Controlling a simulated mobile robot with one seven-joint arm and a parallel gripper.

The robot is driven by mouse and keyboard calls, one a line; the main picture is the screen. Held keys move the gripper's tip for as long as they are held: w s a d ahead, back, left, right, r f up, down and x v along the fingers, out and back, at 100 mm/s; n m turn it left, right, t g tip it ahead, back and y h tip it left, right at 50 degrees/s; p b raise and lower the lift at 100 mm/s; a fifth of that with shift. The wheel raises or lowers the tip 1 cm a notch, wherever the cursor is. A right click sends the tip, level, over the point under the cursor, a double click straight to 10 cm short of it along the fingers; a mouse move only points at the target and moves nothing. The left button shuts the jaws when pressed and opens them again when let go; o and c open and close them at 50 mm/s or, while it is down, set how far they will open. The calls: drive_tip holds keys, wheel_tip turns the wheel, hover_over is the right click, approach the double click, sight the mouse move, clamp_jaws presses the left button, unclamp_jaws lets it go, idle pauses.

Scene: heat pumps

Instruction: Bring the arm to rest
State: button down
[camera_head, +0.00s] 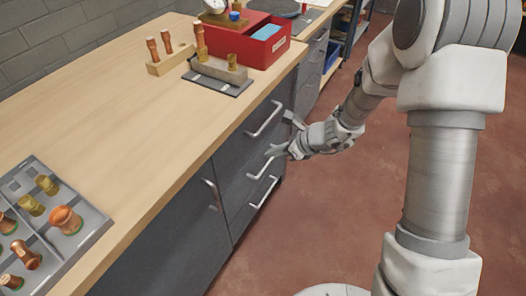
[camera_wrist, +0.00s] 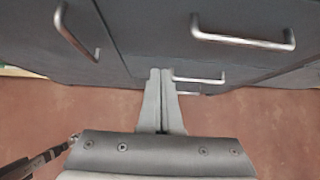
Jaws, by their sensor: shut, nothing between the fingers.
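My gripper (camera_head: 273,152) is shut and empty. It hangs in front of the grey drawer cabinet (camera_head: 238,165), near the drawer handles. In the wrist view the two fingers (camera_wrist: 162,72) lie side by side, pointing toward the cabinet front. A drawer handle (camera_wrist: 198,79) shows right beside the fingertips; I cannot tell whether they touch it. My arm reaches down from the upper right of the head view, bent, with the forearm low over the floor.
The wooden worktop (camera_head: 110,95) carries a red box (camera_head: 262,50), a wooden block (camera_head: 170,63) with copper fittings, and a grey tray (camera_head: 90,222) of fittings. Handles (camera_head: 264,119) stick out from the cabinet. The red-brown floor (camera_head: 300,225) is clear right of the cabinet.

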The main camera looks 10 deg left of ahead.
drive_tip(key=shift+s+d+r, duration=0.1)
drive_tip(key=shift+d+r, duration=0.2)
drive_tip(key=s+d+r+n+h, duration=0.1)
drive_tip(key=s+d+r+n, duration=0.2)
drive_tip(key=s+r+n, duration=0.4)
drive_tip(key=s+d+r+n+h, duration=0.1)
drive_tip(key=s+d+r+n, duration=0.3)
drive_tip(key=r, duration=0.6)
drive_tip(key=s+d+r+n+t+h, duration=0.3)
drive_tip(key=s+d+r+n+h, duration=0.4)
drive_tip(key=s+d+n, duration=0.5)
wheel_tip(320, 180, up, 14)
drive_tip(key=w+d+m+p, duration=0.1)
drive_tip(key=p, duration=1.2)
drive_tip(key=shift+d+y, duration=0.3)
drive_tip(key=shift+d, duration=0.05)
drive_tip(key=shift+f, duration=0.1)
